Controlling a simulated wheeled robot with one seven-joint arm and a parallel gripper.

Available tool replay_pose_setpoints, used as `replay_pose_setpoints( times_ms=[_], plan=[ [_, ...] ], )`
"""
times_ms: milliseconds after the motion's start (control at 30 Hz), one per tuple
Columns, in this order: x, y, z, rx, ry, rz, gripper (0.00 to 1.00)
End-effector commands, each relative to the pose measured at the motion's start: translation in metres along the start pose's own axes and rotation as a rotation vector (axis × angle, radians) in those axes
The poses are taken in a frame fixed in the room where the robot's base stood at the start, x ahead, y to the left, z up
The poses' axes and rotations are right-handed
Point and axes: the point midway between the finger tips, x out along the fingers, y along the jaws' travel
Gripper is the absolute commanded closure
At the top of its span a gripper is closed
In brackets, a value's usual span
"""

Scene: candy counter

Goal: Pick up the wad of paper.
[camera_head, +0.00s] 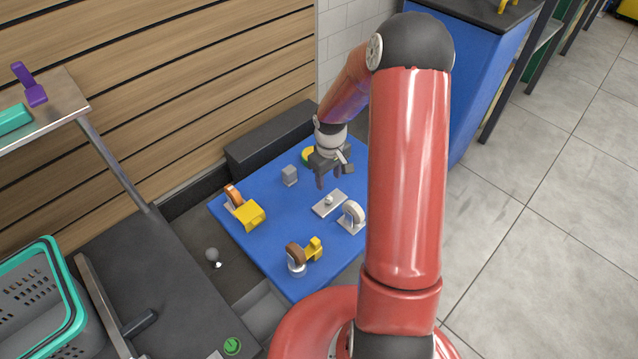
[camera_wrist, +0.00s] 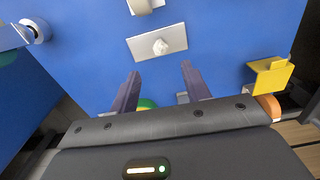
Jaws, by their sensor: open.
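The wad of paper (camera_head: 328,201) is a small white crumpled lump on a flat grey plate (camera_head: 322,209) on the blue surface. In the wrist view the wad (camera_wrist: 160,46) sits near the middle of the plate (camera_wrist: 176,37), beyond my fingertips. My gripper (camera_head: 331,178) is open and above the blue surface, on the far side of the plate in the head view. In the wrist view its two fingers (camera_wrist: 160,69) are apart with only blue surface between their tips, and they point toward the plate. Nothing hides the wad.
A white roll on a stand (camera_head: 353,214) is close to the plate. A yellow dispenser (camera_head: 248,214), a grey block (camera_head: 289,175) and a brown roll with a yellow part (camera_head: 303,253) are spread on the blue surface (camera_head: 275,240). A wooden slatted wall (camera_head: 180,80) rises behind.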

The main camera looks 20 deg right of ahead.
Motion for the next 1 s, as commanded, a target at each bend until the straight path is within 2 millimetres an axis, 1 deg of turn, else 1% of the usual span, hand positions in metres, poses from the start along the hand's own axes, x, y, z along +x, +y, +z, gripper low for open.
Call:
replay_pose_setpoints(
  times_ms=[100,367,500,600,667,833,867,1000],
  plan=[
    [0.015,0.0,0.001,0.0,-0.003,-0.003,0.53],
    [0.04,-0.001,0.002,0.0,-0.003,-0.003,0.53],
    [0.062,-0.002,0.003,0.0,-0.004,-0.004,0.53],
    [0.074,-0.002,0.003,0.0,-0.003,-0.003,0.53],
    [0.077,-0.002,0.002,0.0,-0.002,-0.002,0.53],
    [0.076,-0.001,0.002,0.001,-0.001,-0.001,0.53],
    [0.076,-0.002,0.002,0.001,-0.001,-0.001,0.54],
    [0.076,-0.002,0.002,0.001,-0.001,-0.001,0.72]
  ],
)
